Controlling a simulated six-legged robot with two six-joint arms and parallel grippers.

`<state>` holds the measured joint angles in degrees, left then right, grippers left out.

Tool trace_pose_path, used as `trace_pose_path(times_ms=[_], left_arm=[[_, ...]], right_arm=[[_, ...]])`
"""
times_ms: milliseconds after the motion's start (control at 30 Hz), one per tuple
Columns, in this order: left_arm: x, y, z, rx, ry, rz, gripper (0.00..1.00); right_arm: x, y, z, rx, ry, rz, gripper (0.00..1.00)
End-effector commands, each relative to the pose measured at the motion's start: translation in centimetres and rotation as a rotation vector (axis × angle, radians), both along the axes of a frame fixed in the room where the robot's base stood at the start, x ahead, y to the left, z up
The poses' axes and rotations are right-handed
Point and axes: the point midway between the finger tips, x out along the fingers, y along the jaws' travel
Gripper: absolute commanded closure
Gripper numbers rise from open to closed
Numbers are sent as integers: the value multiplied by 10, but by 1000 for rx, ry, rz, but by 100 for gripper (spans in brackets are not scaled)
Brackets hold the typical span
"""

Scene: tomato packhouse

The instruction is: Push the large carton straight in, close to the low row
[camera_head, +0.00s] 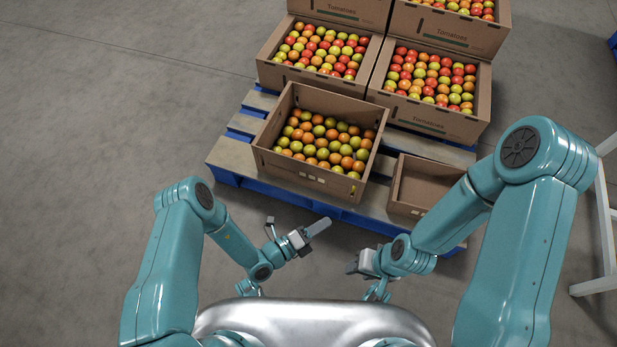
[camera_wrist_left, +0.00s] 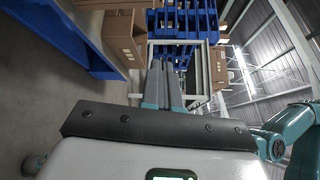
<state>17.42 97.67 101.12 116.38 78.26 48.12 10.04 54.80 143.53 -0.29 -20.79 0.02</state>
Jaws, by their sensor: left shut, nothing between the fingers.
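The large carton (camera_head: 312,180) is open-topped brown cardboard filled with orange and green tomatoes. It stands upright near the front of a pallet. The low row (camera_head: 300,78), two tomato-filled cartons side by side, is just behind it; the carton's back wall hides the floor of the gap. My left gripper (camera_head: 320,227) is shut and empty, in front of the pallet and apart from the large carton. Its closed fingers also show in the left wrist view (camera_wrist_left: 165,85), beside a brown carton face with pale labels. My right gripper (camera_head: 354,266) is further right and nearer my body; its jaws are unclear.
A smaller, empty-looking carton (camera_head: 403,210) stands right of the large carton, partly behind my right arm. The blue pallet (camera_head: 226,178) has bare wooden slats on its left. More cartons (camera_head: 455,32) are stacked behind. A white frame (camera_head: 606,215) stands at right. The left floor is clear.

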Motion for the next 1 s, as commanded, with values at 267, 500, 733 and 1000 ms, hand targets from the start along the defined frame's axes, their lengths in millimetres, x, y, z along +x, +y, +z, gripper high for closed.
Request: trace_pose_path(times_ms=[267,500,733,1000], left_arm=[[44,72,-34,-183,75,546,100],[64,79,-38,-205,65,626,100],[110,61,-40,-205,64,622,100],[158,44,-40,-205,66,623,100]], right_arm=[[0,0,0,0,1,-1,57],[0,0,-7,0,1,-1,57],[1,-2,-23,-1,-2,-6,57],[5,-5,-41,-4,-8,-22,57]])
